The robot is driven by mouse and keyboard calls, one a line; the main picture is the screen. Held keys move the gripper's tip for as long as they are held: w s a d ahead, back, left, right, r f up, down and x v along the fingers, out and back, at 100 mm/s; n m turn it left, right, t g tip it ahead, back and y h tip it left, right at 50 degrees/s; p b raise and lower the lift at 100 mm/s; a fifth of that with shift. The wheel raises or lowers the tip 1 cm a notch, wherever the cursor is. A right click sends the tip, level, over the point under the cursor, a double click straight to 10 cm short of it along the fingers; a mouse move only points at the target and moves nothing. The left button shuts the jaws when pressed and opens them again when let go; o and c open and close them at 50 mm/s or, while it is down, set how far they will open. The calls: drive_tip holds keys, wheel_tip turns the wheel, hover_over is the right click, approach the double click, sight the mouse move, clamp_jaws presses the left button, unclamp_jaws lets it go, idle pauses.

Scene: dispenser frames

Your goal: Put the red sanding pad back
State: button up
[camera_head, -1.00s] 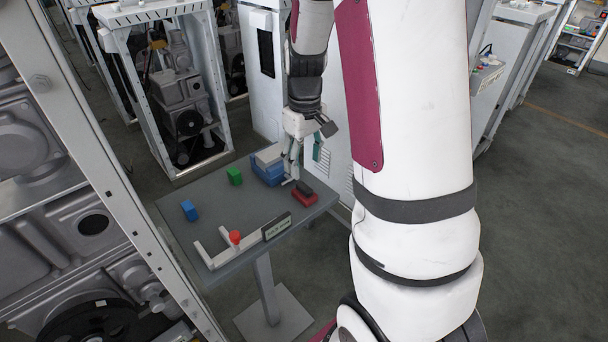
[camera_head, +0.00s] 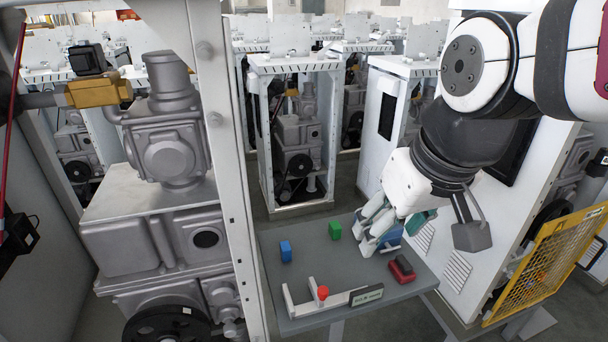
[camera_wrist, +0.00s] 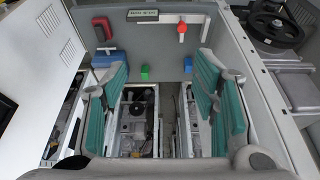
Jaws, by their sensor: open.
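The red sanding pad (camera_head: 401,270), a low red block with a dark part against it, lies on the grey table (camera_head: 310,262) near its right edge. It also shows at the upper left of the wrist view (camera_wrist: 102,27). My gripper (camera_head: 384,236) is open above the far right of the table, beyond the pad in the head view. Its teal-lined fingers stand wide apart in the wrist view (camera_wrist: 163,70), with nothing held between them. A blue box partly hides behind the fingers in the head view and lies near the left finger in the wrist view (camera_wrist: 104,59).
A green block (camera_head: 335,230) and a small blue block (camera_head: 286,251) stand on the table. A white bracket (camera_head: 291,304) with a red ball (camera_head: 323,292) and a dark sign (camera_head: 367,295) line the front edge. A white cabinet (camera_head: 480,235) stands close at right.

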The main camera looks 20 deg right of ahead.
drive_tip(key=shift+t, duration=0.4)
drive_tip(key=s, duration=0.1)
drive_tip(key=s+a, duration=0.1)
drive_tip(key=s, duration=0.2)
drive_tip(key=shift+a+r, duration=0.25)
drive_tip(key=shift+a, duration=0.15)
